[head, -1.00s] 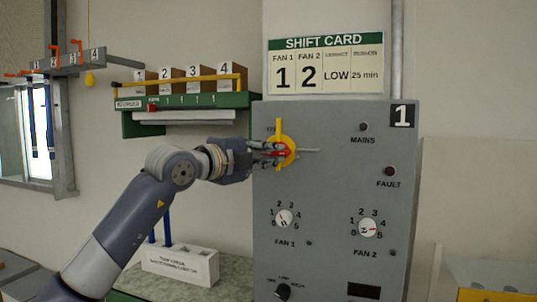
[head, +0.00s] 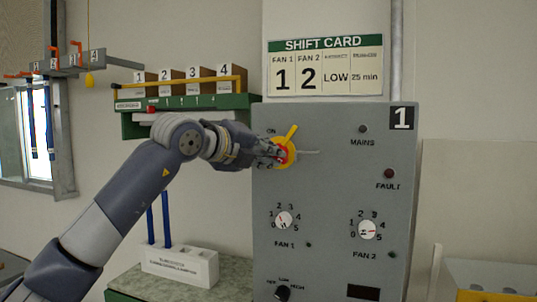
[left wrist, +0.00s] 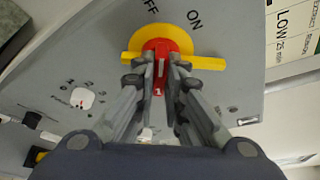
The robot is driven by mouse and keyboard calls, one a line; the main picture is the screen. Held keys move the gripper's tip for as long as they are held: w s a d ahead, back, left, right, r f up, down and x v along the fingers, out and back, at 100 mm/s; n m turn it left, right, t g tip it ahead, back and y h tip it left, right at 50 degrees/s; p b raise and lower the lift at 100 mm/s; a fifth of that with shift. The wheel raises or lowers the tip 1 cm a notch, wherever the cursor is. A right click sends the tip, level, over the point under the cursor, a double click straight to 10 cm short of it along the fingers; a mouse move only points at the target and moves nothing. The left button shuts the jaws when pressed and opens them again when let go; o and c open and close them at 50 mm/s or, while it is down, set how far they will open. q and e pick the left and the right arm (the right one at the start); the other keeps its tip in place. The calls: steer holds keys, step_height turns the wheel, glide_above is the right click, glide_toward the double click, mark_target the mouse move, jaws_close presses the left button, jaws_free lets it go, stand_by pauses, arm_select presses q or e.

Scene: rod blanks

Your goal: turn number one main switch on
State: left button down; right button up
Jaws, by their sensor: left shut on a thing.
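The number one main switch (head: 284,150) is a red handle on a yellow disc at the upper left of the grey panel. Its yellow bar (head: 291,132) leans up to the right, and part of the switch is hidden by my fingers. My left gripper (head: 272,154) reaches it from the left and is shut on the red handle. In the left wrist view, the red handle (left wrist: 162,48) sits between the fingertips (left wrist: 162,70), below the OFF and ON lettering. The mains lamp (head: 363,129) looks dark. My right gripper is not in view.
The panel (head: 330,180) also carries the fan 1 dial (head: 284,219), the fan 2 dial (head: 367,229) and a dark red fault lamp (head: 389,174). A shift card (head: 325,66) hangs above. A green shelf (head: 135,129) is at the left, above a white block (head: 180,266).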

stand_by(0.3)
arm_select(q)
steer(key=c, duration=1.7)
jaws_free()
steer(key=shift+o, duration=0.2)
steer(key=v, duration=1.2)
steer(key=shift+d, duration=0.1)
